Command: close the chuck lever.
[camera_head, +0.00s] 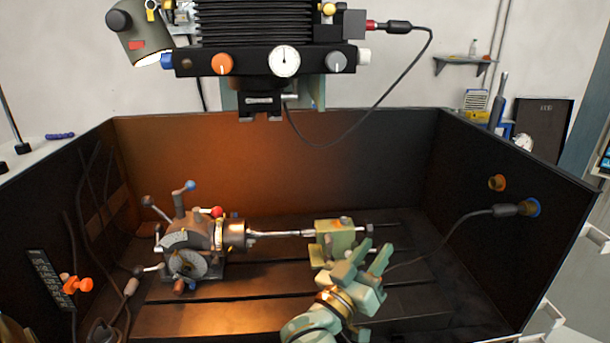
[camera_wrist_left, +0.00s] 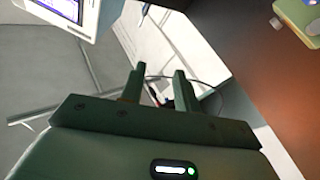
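The indexing head with its chuck (camera_head: 232,234) sits on the slotted bed at the left. Several levers stick out of it: one with a blue knob (camera_head: 189,186) points up, one has a red ball (camera_head: 216,211), and dark-knobbed ones point left. I cannot tell which is the chuck lever. A thin shiny rod (camera_head: 280,234) runs from the chuck to the green tailstock (camera_head: 336,238).
Dark enclosure walls (camera_head: 515,200) stand around the bed. A machine head (camera_head: 265,58) hangs above at the back. A cable (camera_head: 450,232) runs to the right wall. Orange knobs (camera_head: 78,284) are on the left wall. The bed (camera_head: 210,318) in front of the chuck is clear.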

